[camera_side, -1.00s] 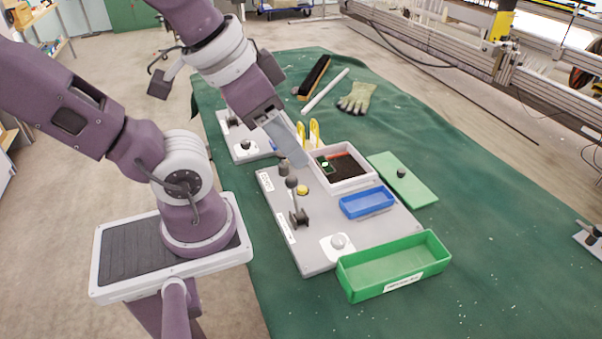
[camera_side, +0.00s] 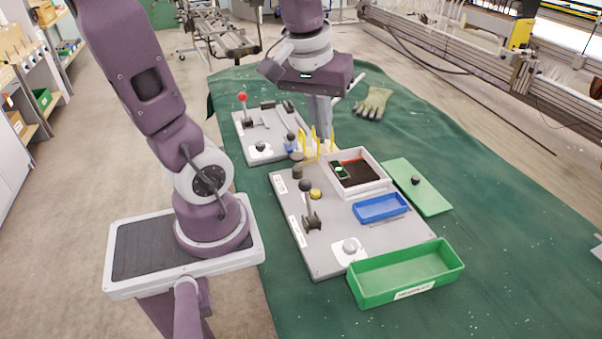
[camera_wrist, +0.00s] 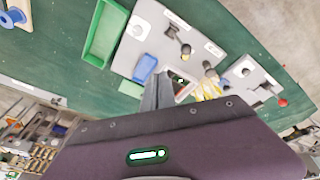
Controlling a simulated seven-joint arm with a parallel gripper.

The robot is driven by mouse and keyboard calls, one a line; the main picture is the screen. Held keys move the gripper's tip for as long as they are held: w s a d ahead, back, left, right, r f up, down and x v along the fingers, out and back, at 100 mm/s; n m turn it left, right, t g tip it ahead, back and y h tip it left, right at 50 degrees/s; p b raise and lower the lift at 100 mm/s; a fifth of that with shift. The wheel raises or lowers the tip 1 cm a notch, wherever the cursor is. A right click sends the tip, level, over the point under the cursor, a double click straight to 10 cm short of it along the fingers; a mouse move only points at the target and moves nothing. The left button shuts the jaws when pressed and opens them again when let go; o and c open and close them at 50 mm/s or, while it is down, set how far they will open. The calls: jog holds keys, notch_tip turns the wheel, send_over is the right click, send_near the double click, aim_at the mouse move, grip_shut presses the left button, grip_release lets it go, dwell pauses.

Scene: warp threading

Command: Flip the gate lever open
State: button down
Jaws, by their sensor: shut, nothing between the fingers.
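Two levers are in view, and I cannot tell from the pictures which is the gate lever. A black-knobbed lever (camera_side: 308,200) stands nearly upright on the near grey board. A red-knobbed lever (camera_side: 243,108) stands on the far board; its red knob (camera_wrist: 282,102) also shows at the right in the wrist view. My gripper (camera_side: 322,122) points down, shut and empty, near yellow upright prongs behind the white-rimmed box. Its fingers (camera_wrist: 158,92) show at the centre of the wrist view. It is apart from both levers. Its height above the boards is hard to judge.
A green plate (camera_side: 423,184) and a glove (camera_side: 373,103) lie on the cloth.

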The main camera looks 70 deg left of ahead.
aim_at(308, 203)
jog(key=a+f+n+g+h, duration=0.1)
jog(key=a+f+n+g, duration=0.2)
jog(key=a+f+n, duration=0.7)
jog(key=a+n, duration=0.1)
jog(key=a, duration=0.3)
jog(key=shift+s+a+f+g, duration=0.25)
jog(key=shift+a+f+g, duration=0.05)
jog(key=shift+a+f, duration=0.1)
jog(key=f, duration=1)
jog(key=shift+s+d, duration=0.2)
jog(key=shift+s, duration=0.1)
jog(key=d, duration=0.1)
jog(key=d+r, duration=0.1)
jog(key=d, duration=0.1)
jog(key=shift+w+d+r, duration=0.2)
jog(key=shift+w+r, duration=0.05)
jog(key=shift+w, duration=0.15)
jog(key=shift+d+r, duration=0.1)
jog(key=shift+d, duration=0.05)
